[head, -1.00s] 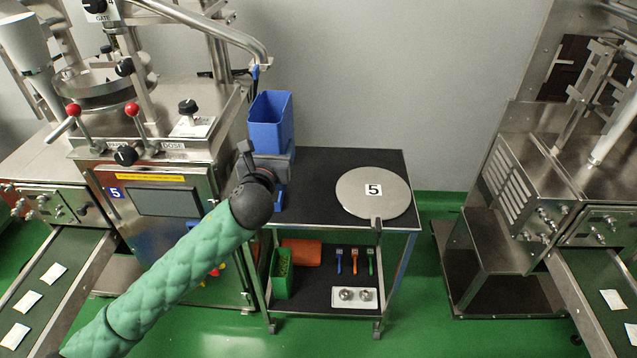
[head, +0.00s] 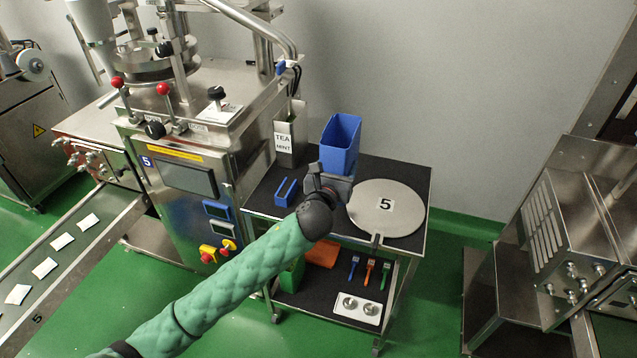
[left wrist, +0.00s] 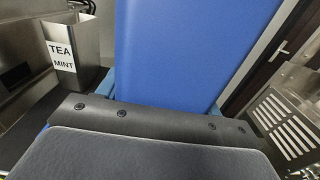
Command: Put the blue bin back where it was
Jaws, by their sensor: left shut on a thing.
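The blue bin (head: 341,143) is an upright, open-topped box in my left gripper (head: 331,182). The gripper is shut on its lower part, at the back of the black cart top (head: 405,170); I cannot tell whether the bin touches the top. In the left wrist view the bin (left wrist: 190,50) fills the middle, just beyond the dark gripper body. A small blue slotted holder (head: 287,191) is on the cart's left part. My right gripper is not in view.
A round metal plate marked 5 (head: 372,222) lies right of the gripper. A metal "TEA MINT" container (head: 284,147) stands left of the bin, by the packing machine (head: 186,176). The cart's lower shelf holds small brushes (head: 370,270) and a white tray (head: 345,310).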

